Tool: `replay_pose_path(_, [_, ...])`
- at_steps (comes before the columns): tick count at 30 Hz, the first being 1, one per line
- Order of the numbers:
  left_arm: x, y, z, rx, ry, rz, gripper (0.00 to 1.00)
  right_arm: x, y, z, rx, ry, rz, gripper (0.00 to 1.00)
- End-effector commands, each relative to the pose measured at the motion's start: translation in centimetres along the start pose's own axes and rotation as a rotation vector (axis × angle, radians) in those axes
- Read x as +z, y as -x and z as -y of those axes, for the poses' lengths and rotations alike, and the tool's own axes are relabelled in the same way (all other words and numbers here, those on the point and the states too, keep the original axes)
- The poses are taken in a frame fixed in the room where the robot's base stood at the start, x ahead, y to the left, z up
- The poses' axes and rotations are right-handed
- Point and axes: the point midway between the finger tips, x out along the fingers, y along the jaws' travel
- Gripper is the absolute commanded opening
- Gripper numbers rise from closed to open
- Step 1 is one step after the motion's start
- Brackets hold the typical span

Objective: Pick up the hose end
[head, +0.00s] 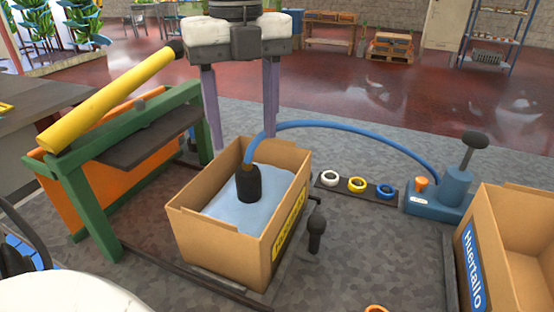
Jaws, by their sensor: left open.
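The hose end is a black nozzle (249,184) with a tan collar. It stands roughly upright in an open cardboard box (215,248), over a light blue surface (285,183) inside. The blue hose (340,129) arches from it over the box's back edge to a blue pump (455,190) at the right. My left gripper (243,142) points down with two long purple fingers. It is open, with nothing seen between the fingers, above and behind the nozzle. The fingertips lie close to the box's back edge. My right gripper is not in view.
A green frame (80,200) with a yellow tube (110,100) stands left of the box. A black-handled part (316,230) is beside the box's right wall. A strip with white, yellow and blue rings (357,185) lies behind right. Another carton (515,225) stands at the right edge.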

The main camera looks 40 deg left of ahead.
Motion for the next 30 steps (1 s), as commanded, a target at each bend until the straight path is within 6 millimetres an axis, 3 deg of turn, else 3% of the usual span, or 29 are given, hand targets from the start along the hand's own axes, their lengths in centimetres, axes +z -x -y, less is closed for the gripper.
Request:
replay_pose_path(7, [-0.1, -3.8, 0.0, 0.003, -0.002, -0.004, 0.54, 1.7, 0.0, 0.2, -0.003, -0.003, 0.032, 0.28])
replay_pose_path(14, [-0.1, -5.7, 0.1, 0.003, -0.001, -0.005, 0.54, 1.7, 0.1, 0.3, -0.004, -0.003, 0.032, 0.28])
replay_pose_path(21, [-0.1, -9.1, 0.5, 0.002, 0.000, -0.004, 0.54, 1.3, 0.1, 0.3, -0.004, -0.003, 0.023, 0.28])
replay_pose_path(30, [0.0, -9.8, 0.5, -0.001, 0.001, -0.001, 0.54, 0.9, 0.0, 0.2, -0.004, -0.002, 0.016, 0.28])
